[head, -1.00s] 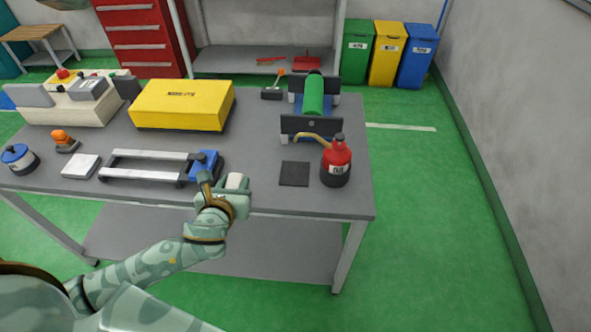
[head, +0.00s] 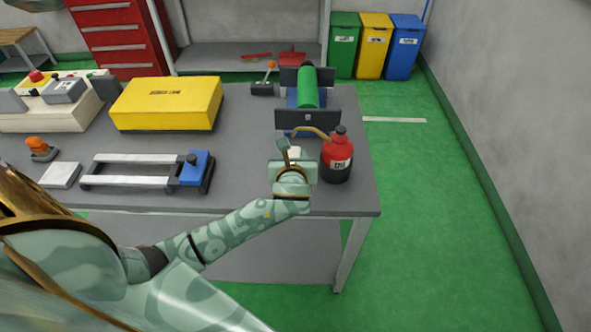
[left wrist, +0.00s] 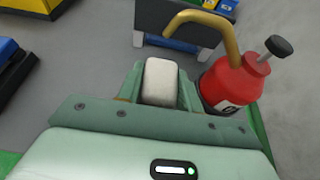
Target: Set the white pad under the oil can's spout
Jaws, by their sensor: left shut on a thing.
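The white pad (left wrist: 160,82), a small rounded off-white block, is held between the fingers of my left gripper (left wrist: 160,92). In the head view my left gripper (head: 293,160) is over the table's front right part, just left of the oil can. The red oil can (head: 337,157) with a black base stands upright on the table; its brass spout (head: 312,131) points left. In the left wrist view the can (left wrist: 228,85) is right of the pad, and the spout (left wrist: 205,22) arches beyond and above it. Whether the pad touches the table is unclear. My right gripper is out of view.
Behind the spout stands a dark-plated fixture with a green roller (head: 308,88). Left of my gripper lie a rail frame with a blue block (head: 196,168) and a flat white square (head: 60,175). A yellow box (head: 167,103) is farther back. The table's right edge is near the can.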

